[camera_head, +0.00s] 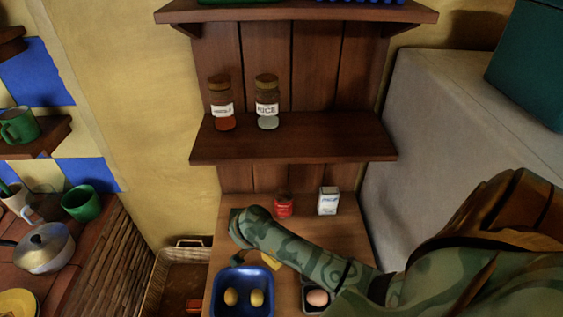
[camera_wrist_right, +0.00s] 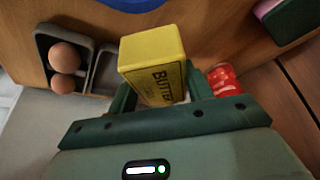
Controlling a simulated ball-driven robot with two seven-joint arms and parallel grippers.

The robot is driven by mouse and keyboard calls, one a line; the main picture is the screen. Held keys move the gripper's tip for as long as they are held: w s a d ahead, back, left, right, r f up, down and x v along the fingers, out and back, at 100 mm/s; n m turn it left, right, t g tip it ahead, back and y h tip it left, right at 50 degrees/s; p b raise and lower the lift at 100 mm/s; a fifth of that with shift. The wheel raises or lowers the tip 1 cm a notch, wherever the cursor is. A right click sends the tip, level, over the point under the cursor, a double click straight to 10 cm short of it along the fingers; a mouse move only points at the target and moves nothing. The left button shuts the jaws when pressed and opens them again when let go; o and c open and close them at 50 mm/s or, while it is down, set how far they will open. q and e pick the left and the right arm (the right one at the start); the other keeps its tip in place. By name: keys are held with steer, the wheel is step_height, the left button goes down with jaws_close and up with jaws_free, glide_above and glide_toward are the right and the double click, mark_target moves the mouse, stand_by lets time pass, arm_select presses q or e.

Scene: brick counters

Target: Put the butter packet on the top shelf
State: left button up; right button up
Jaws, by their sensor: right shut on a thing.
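The butter packet (camera_wrist_right: 150,50) is a yellow block with dark "BUTTER" lettering, close in front of the right wrist camera. My right gripper (camera_wrist_right: 152,92) is shut on it, with a green finger on each side. In the head view a small yellow part of the packet (camera_head: 272,261) shows beside my camouflage-patterned right arm, low over the wooden counter (camera_head: 345,240); the arm hides the rest. The top shelf (camera_head: 290,15) is a dark wooden board at the upper edge of the head view. My left gripper is not in view.
The lower shelf (camera_head: 300,145) holds two labelled jars (camera_head: 222,108). A red can (camera_head: 284,206) and a white carton (camera_head: 328,201) stand at the counter's back. A blue tray (camera_head: 243,287) with two yellow fruits and an egg holder (camera_wrist_right: 50,65) are nearby. A grey block stands right.

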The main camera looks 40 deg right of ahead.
steer(key=d+f, duration=0.1)
steer(key=w+f+b, duration=0.1)
steer(key=shift+w+d+f, duration=0.1)
steer(key=shift+d+f, duration=0.25)
steer(key=f+b, duration=0.2)
steer(key=f, duration=0.1)
steer(key=shift+w+d+f, duration=0.1)
steer(key=shift+d+f, duration=0.1)
steer(key=o, duration=0.8)
steer(key=shift+f, duration=0.1)
steer(key=shift+o, duration=0.2)
